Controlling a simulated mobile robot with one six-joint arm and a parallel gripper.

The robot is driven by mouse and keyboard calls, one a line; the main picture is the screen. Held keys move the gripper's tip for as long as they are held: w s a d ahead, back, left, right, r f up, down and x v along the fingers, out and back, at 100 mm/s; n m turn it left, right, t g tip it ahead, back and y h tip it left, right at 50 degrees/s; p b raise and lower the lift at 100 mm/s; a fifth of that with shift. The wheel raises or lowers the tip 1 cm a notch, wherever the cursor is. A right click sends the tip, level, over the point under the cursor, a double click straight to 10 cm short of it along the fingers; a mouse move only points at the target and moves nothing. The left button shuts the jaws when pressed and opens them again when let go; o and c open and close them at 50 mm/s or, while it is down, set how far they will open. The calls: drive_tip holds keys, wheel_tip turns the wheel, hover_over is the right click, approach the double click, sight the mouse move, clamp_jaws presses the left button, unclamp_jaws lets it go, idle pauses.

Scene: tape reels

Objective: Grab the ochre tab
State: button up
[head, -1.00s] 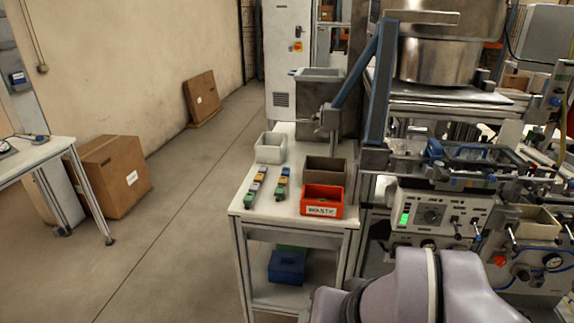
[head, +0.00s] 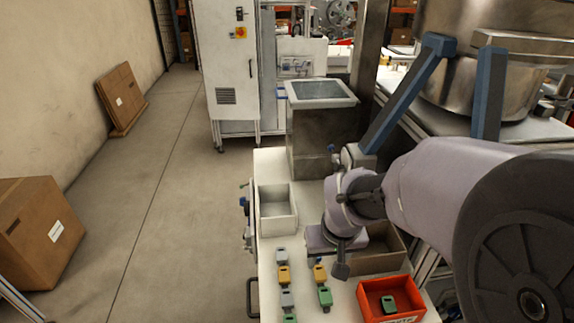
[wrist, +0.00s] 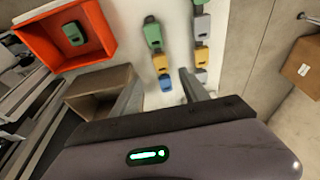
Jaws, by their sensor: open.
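Two columns of small coloured tabs lie on the white table (head: 346,300). In the left column an ochre tab (head: 283,275) lies between grey tabs. In the right column another ochre tab (head: 319,273) lies beyond a green tab (head: 325,297). The wrist view shows this right-column ochre tab (wrist: 160,63) near the gap between my fingers, with a blue tab (wrist: 166,86) close by. The left-column ochre tab (wrist: 202,55) is outside the fingers there. My gripper (head: 332,258) is open and empty above the table, beside the right column; it also shows in the wrist view (wrist: 160,80).
A red bin (head: 366,300) holds a green tab (head: 389,304). A metal hopper (head: 318,135) stands at the table's far end.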

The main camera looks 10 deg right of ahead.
sight(320, 272)
drive_tip(key=b+x, duration=0.3)
drive_tip(key=x, duration=0.6)
drive_tip(key=shift+w+f+b, duration=0.15)
drive_tip(key=shift+w+b, duration=0.1)
drive_tip(key=shift+b, duration=0.15)
drive_tip(key=shift+c, duration=0.2)
clamp_jaws()
